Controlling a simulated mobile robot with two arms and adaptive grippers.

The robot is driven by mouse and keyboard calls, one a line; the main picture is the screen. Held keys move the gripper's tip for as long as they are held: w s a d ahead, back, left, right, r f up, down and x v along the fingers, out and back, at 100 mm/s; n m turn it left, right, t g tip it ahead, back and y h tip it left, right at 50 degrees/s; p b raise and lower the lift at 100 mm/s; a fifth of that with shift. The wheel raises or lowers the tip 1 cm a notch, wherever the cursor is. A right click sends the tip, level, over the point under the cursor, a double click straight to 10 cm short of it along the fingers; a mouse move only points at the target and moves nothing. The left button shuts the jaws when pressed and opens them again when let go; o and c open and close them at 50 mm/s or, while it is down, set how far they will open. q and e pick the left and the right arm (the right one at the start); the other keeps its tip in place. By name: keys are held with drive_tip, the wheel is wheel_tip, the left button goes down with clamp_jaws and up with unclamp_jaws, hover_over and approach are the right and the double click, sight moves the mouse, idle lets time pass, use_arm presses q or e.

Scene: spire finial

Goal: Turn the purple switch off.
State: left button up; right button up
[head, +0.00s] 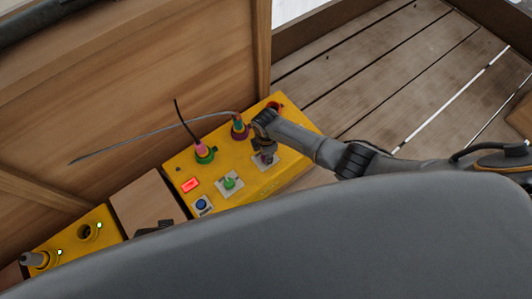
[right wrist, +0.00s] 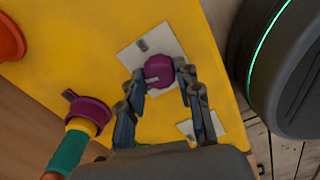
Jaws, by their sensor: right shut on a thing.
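The purple switch (right wrist: 158,70) stands on a white square plate (right wrist: 168,42) on the yellow panel in the right wrist view. My right gripper (right wrist: 160,84) is shut on its knob, with one finger on each side. Which way the switch is set cannot be told. In the head view my right gripper (head: 265,147) comes in from the right over the switch plate (head: 270,165) and covers much of the switch. My left gripper is not seen for certain.
The yellow panel (head: 213,153) also holds a green switch (head: 229,183), a blue button (head: 201,204), a lit red indicator (head: 190,184) and cabled plugs in green (head: 204,155) and purple (head: 240,133) sockets. A wooden wall (head: 130,90) stands behind. Plank floor (head: 370,70) lies right.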

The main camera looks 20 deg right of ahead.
drive_tip(key=shift+n, duration=1.3)
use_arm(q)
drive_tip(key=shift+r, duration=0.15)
use_arm(e)
drive_tip(key=shift+n, duration=0.3)
drive_tip(key=o, duration=1.2)
drive_tip(key=shift+c, duration=0.2)
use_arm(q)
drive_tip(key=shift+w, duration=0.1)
use_arm(e)
wheel_tip(320, 180, up, 12)
